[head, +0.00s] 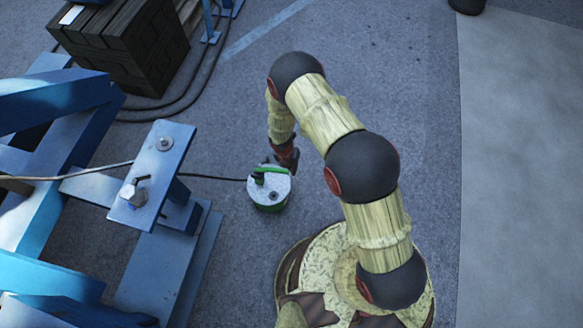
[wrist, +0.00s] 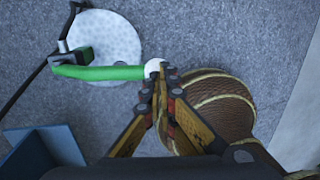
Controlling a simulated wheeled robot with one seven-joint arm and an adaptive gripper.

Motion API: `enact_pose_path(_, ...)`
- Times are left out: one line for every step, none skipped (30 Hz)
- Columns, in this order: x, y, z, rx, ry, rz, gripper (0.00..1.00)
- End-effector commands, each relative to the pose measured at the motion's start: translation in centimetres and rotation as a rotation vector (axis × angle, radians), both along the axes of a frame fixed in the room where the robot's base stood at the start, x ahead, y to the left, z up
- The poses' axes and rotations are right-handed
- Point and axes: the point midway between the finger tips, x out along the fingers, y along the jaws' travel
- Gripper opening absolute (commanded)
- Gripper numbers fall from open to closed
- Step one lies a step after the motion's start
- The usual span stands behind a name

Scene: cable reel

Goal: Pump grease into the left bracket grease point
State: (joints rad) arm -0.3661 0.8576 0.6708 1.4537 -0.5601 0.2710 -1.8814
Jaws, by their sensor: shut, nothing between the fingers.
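A grease pump (head: 270,193) with a green body and a pale round lid stands on the floor. Its lid (wrist: 112,42) and green lever (wrist: 100,72) also show in the wrist view, with a white knob (wrist: 153,67) at the lever's end. My gripper (wrist: 166,76) is shut, its fingertips right at the knob; I cannot tell if they touch it. In the head view my gripper (head: 287,157) is small and dark beside the pump. A blue bracket (head: 152,175) at left carries a silver fitting (head: 133,193) and a bolt (head: 165,143). I cannot tell which is the grease point.
A dark hose (head: 215,178) runs left from the pump towards the blue frame (head: 60,110). A dark slatted block (head: 125,40) and cables lie at upper left. Blue steel (wrist: 45,150) shows at the wrist view's lower left. The floor right of my arm is clear.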

Motion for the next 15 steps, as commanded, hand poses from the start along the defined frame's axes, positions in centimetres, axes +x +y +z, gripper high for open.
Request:
enact_pose_path(-0.3, -0.4, -0.4, 0.017, -0.003, -0.002, 0.0)
enact_pose_path(-0.4, -0.7, -0.6, 0.03, -0.007, -0.002, 0.0)
enact_pose_path(-0.5, -1.0, -1.0, 0.051, -0.014, -0.005, 0.0)
enact_pose_path(-0.6, -1.1, -1.4, 0.067, -0.02, -0.004, 0.0)
enact_pose_path(-0.7, -1.4, -1.8, 0.087, -0.026, -0.004, 0.0)
enact_pose_path(-0.8, -1.7, -2.3, 0.113, -0.035, -0.005, 0.0)
enact_pose_path(-0.9, -1.9, -2.8, 0.134, -0.043, -0.005, 0.0)
enact_pose_path(-1.0, -2.1, -3.3, 0.156, -0.051, -0.006, 0.0)
enact_pose_path(-1.1, -2.4, -3.9, 0.188, -0.063, -0.006, 0.0)
enact_pose_path(-1.2, -2.6, -4.5, 0.213, -0.072, -0.007, 0.0)
enact_pose_path(-1.2, -2.8, -5.0, 0.236, -0.081, -0.007, 0.0)
enact_pose_path(-1.3, -3.0, -5.8, 0.268, -0.092, -0.006, 0.0)
enact_pose_path(-1.3, -3.1, -6.3, 0.292, -0.102, -0.006, 0.0)
enact_pose_path(-1.4, -3.3, -6.9, 0.316, -0.11, -0.006, 0.0)
enact_pose_path(-1.4, -3.4, -7.6, 0.348, -0.122, -0.006, 0.0)
